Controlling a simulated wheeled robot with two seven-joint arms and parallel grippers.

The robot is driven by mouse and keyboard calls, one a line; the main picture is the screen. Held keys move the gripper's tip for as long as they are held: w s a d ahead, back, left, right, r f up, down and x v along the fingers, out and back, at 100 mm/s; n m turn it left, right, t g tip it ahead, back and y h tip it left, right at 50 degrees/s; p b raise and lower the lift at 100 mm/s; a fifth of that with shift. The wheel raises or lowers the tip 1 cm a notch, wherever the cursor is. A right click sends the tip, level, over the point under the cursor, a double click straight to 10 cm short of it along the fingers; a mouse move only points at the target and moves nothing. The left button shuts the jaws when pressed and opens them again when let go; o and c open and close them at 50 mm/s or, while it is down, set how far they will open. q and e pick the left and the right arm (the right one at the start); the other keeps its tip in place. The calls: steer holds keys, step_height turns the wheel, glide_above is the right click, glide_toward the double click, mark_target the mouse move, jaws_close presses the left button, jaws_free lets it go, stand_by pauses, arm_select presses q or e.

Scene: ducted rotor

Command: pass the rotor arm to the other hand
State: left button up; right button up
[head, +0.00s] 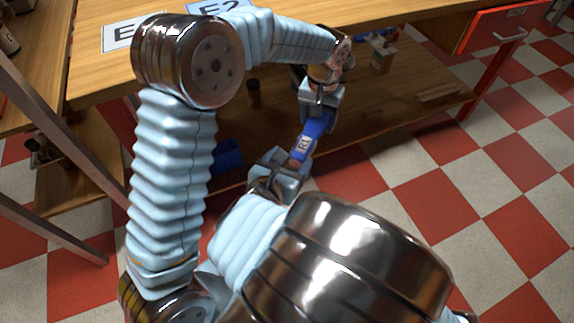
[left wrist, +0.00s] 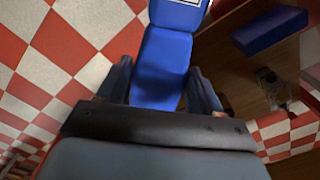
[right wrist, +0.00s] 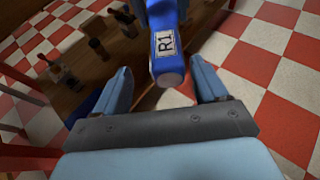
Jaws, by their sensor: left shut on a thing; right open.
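The rotor arm (head: 306,143) is a blue bar with a white label reading R1. My left gripper (head: 316,112) is shut on its upper end. The left wrist view shows the blue bar (left wrist: 164,65) between the left gripper's fingers (left wrist: 160,95). My right gripper (head: 287,172) is open just below the bar's lower end. In the right wrist view the rotor arm (right wrist: 166,45) points its round end into the gap between the open right fingers (right wrist: 163,88). I cannot tell whether the right fingers touch it.
A wooden bench (head: 400,18) with papers marked E and E2 stands at the back. Its lower shelf (head: 440,95) holds bottles and a small carton (head: 381,57). A blue block (head: 228,155) lies at the shelf's left. Red and white tiled floor is open at right.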

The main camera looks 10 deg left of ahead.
mark_target(298, 150)
steer(key=x, duration=0.6)
steer(key=shift+s, duration=0.1)
steer(key=c, duration=1.1)
arm_select(q)
steer(key=o, duration=1.3)
arm_select(e)
jaws_close()
arm_select(q)
steer(key=shift+o, duration=0.2)
